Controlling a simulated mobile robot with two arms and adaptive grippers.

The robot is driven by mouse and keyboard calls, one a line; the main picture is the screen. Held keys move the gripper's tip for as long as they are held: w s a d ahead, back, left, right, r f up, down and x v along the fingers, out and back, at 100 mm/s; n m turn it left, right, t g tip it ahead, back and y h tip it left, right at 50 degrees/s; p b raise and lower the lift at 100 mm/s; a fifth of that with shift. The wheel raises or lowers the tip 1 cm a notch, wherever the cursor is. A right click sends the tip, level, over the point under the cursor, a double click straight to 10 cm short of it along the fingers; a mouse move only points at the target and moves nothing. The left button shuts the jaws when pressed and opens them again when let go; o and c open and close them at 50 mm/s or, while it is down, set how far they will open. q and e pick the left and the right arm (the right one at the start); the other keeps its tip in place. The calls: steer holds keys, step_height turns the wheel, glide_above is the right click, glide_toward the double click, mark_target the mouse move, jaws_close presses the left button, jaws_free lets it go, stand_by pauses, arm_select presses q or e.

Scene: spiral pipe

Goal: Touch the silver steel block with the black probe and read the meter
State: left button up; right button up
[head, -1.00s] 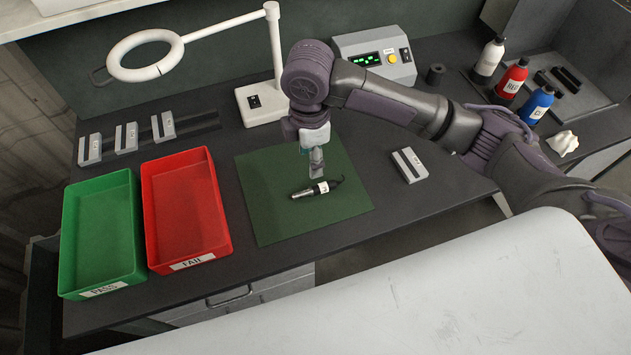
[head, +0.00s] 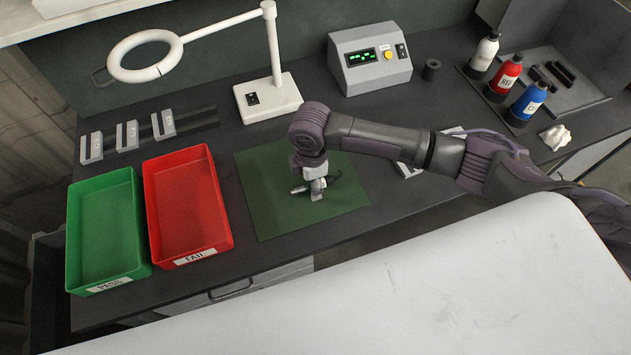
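The black probe (head: 298,190) lies on the green mat (head: 275,220); its metal tip end shows left of my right gripper, the rest is mostly hidden. My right gripper (head: 317,194) points down at the probe. Its fingers are too small and covered to tell whether they are shut on it. A silver-grey block (head: 405,170) lies right of the mat, largely hidden by my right arm. Similar blocks stand at the left: one (head: 91,147), another (head: 127,136) and a third (head: 164,124). The meter (head: 372,82) at the back has a lit green display, unreadable here. My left gripper is out of view.
A green PASS tray (head: 76,240) and a red FAIL tray (head: 154,215) stand left of the mat. A white magnifier lamp (head: 268,98) stands behind it. White (head: 485,52), red (head: 504,77) and blue (head: 528,103) bottles and a crumpled cloth (head: 556,138) are at right.

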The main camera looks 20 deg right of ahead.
steer(key=shift+c, duration=0.2)
jaws_close()
steer(key=shift+r, duration=0.1)
